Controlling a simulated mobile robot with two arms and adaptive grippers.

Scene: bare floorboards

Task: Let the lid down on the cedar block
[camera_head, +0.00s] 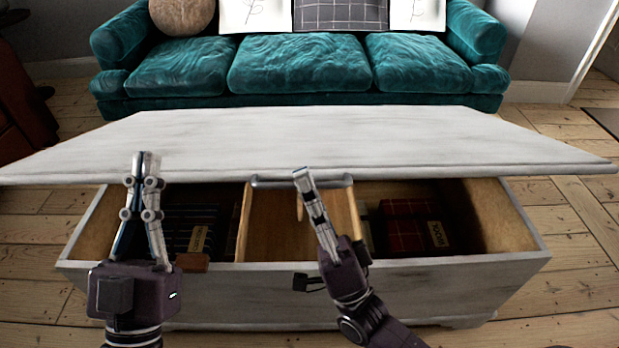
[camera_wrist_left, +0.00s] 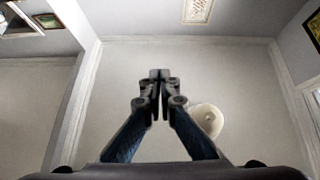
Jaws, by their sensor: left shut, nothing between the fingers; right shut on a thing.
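The white chest lid (camera_head: 320,135) is raised over the open chest (camera_head: 400,290), with a gap between its front edge and the chest rim. A grey handle (camera_head: 262,182) runs along the lid's front edge. My right gripper (camera_head: 301,174) is shut on this handle. A small brown block, apparently the cedar block (camera_head: 193,262), lies on the front rim at the left, beneath the lid and apart from it. My left gripper (camera_head: 147,156) is shut and empty, pointing up in front of the lid's left part. It also shows closed in the left wrist view (camera_wrist_left: 160,75).
Inside the chest are a wooden divider (camera_head: 276,225), dark folded items (camera_head: 190,215) at left and a red plaid bundle (camera_head: 407,222) at right, both with labels. A teal sofa (camera_head: 300,68) stands behind the chest. Floorboards are bare on both sides.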

